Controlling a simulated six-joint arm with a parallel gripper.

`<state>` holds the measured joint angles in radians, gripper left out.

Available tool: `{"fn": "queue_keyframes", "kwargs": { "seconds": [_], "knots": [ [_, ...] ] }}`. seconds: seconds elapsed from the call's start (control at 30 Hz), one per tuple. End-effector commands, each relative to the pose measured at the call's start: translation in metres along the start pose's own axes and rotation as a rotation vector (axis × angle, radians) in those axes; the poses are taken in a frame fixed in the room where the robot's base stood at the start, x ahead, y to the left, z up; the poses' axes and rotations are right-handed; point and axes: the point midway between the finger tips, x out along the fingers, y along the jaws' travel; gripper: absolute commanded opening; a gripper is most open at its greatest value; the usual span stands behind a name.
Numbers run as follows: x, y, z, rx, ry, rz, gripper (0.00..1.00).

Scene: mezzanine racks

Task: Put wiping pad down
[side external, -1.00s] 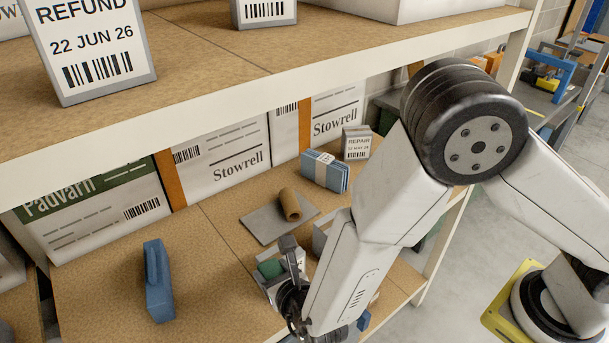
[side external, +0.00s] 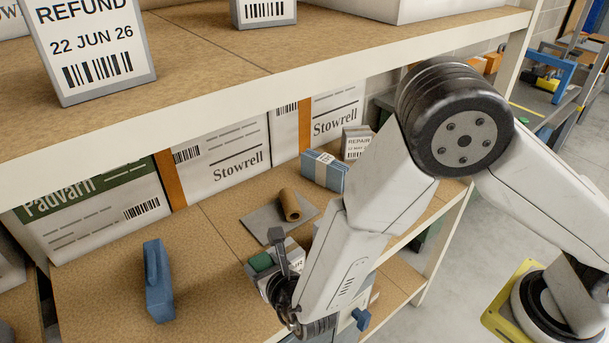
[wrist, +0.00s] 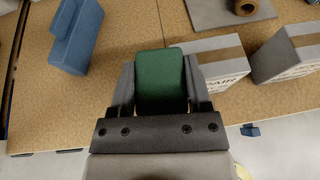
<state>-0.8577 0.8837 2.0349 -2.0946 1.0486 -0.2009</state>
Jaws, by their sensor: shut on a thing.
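The wiping pad looks to be the green block (wrist: 161,80) between the two fingers of my gripper (wrist: 160,72) in the wrist view. My gripper is shut on it. In the side view the green pad (side external: 261,261) shows as a small patch at my gripper (side external: 272,262), low over the brown shelf (side external: 215,265). Part of the pad is hidden by the fingers. I cannot tell whether its underside touches the shelf.
A blue block with a raised grip (side external: 158,283) stands to the left. A brown roll (side external: 290,205) lies on a grey mat (side external: 262,222). Two grey boxes (wrist: 222,66) (wrist: 290,55) stand just right of my gripper. The shelf between blue block and gripper is clear. An upper shelf (side external: 300,85) overhangs.

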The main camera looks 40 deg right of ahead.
Motion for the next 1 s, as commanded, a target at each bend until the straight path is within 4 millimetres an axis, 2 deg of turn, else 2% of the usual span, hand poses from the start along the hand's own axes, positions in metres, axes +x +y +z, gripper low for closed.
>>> {"fn": "queue_keyframes", "kwargs": {
  "seconds": [0.2,0.4,0.6,0.83,1.0],
  "knots": [
    [0.047,0.010,0.020,-0.008,0.002,0.039,0.04],
    [0.083,0.013,0.038,-0.031,-0.003,0.072,0.04],
    [0.098,0.014,0.047,-0.045,-0.007,0.087,0.04],
    [0.100,0.015,0.047,-0.046,-0.008,0.088,0.04],
    [0.111,0.020,0.046,-0.045,-0.009,0.087,0.04]
  ]
}}
